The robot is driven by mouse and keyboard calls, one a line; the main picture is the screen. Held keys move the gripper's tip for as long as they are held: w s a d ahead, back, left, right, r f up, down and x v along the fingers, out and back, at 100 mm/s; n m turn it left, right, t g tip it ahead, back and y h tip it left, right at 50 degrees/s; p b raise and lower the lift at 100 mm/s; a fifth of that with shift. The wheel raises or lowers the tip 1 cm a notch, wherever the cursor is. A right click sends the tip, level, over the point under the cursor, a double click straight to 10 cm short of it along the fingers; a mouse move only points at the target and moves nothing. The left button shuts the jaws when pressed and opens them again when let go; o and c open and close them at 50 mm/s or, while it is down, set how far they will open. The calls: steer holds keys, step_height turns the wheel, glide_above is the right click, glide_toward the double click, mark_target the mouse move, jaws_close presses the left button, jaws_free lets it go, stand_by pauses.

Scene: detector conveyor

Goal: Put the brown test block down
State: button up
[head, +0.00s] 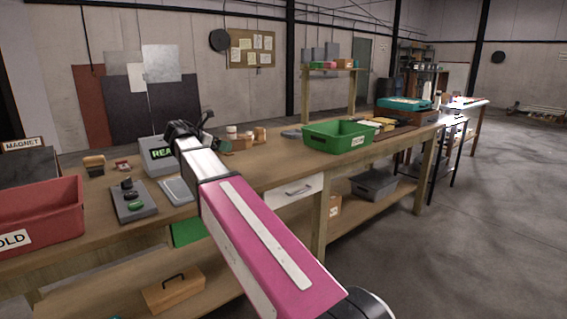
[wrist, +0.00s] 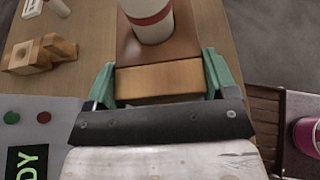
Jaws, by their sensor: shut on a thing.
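The brown test block (wrist: 160,80) is between the two green fingers of my gripper (wrist: 158,85) in the wrist view. The fingers are shut on its sides, and its light front face is towards the camera. A white cylinder with a red band (wrist: 152,22) overlaps the block's darker top; I cannot tell whether it touches it. In the head view my gripper (head: 190,130) is over the workbench (head: 275,175), beside the READY display (head: 160,152). The block is not clearly visible there, and its underside is hidden, so contact with the bench is unclear.
A notched wooden piece (wrist: 40,55) lies left of the block in the wrist view. In the head view a green bin (head: 340,135) stands further right, a red bin (head: 40,212) at left, and a button box (head: 133,203) near the front edge.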

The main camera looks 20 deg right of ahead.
steer(key=w+d, duration=0.1)
steer(key=d, duration=0.2)
steer(key=w+d, duration=0.1)
steer(key=d, duration=0.3)
steer(key=w+d, duration=0.2)
steer(key=d, duration=0.1)
steer(key=shift+d+f, duration=0.15)
glide_above(268, 165)
steer(key=f, duration=0.6)
steer(key=shift+s+a+f, duration=0.15)
steer(key=shift+a+f, duration=0.1)
steer(key=shift+a, duration=0.1)
steer(key=shift+d+f, duration=0.25)
steer(key=shift+d, duration=0.1)
steer(key=shift+f, duration=1.95)
steer(key=shift+f, duration=0.15)
steer(key=o, duration=1.1)
steer(key=shift+c, duration=0.2)
